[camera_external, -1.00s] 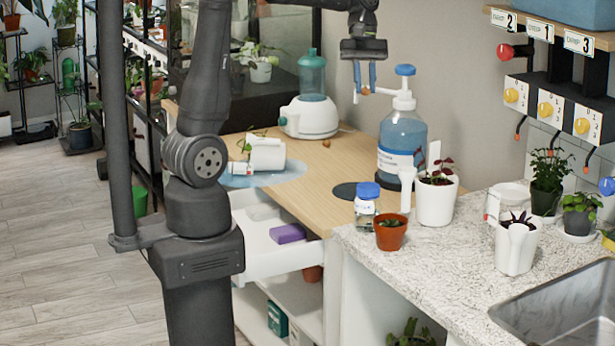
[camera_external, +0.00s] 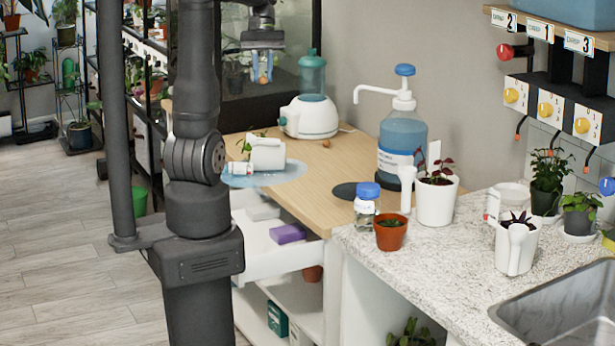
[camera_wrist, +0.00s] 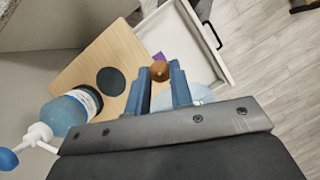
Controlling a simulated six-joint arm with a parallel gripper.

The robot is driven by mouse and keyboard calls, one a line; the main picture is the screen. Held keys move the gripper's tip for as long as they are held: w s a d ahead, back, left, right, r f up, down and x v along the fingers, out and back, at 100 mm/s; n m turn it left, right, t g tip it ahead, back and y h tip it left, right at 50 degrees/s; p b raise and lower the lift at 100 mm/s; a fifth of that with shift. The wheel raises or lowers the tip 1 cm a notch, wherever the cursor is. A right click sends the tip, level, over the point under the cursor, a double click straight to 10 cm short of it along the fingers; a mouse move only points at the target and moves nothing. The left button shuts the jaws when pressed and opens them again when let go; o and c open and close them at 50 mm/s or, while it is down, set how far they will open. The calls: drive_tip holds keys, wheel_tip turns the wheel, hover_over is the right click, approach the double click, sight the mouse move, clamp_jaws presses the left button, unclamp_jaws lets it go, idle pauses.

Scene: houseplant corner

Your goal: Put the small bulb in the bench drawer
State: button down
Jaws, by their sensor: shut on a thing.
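My gripper (camera_external: 263,77) is high above the wooden bench (camera_external: 340,160), near its left part in the external view. Its blue fingers are shut on a small brown bulb (camera_wrist: 159,70), which shows at the fingertips in the wrist view; in the external view the bulb (camera_external: 263,79) is tiny between the fingers. The bench drawer (camera_external: 290,262) is pulled open below the bench top, with a purple block inside. In the wrist view the open white drawer (camera_wrist: 208,65) lies beyond the fingers, to the right of the bulb.
A tipped white pot (camera_external: 267,154) with a plant lies on a blue mat (camera_external: 285,174) at the bench's left. A humidifier-like white device (camera_external: 308,118) and a blue pump bottle (camera_external: 401,135) stand on the bench. Another small brown round thing (camera_external: 326,143) lies near the device.

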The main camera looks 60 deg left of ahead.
wheel_tip(320, 180, down, 34)
drive_tip(key=s+a+f, duration=0.1)
drive_tip(key=a+f, duration=0.1)
drive_tip(key=a, duration=0.1)
drive_tip(key=s+a+f, duration=0.1)
drive_tip(key=a+f, duration=0.1)
drive_tip(key=a, duration=0.2)
drive_tip(key=s+a+f, duration=0.2)
drive_tip(key=a, duration=0.1)
drive_tip(key=shift+a+f, duration=0.25)
drive_tip(key=shift+f, duration=0.1)
drive_tip(key=shift+s+f, duration=0.1)
drive_tip(key=shift+f, duration=1.95)
drive_tip(key=c, duration=1.7)
unclamp_jaws()
drive_tip(key=shift+f, duration=0.15)
drive_tip(key=o, duration=0.4)
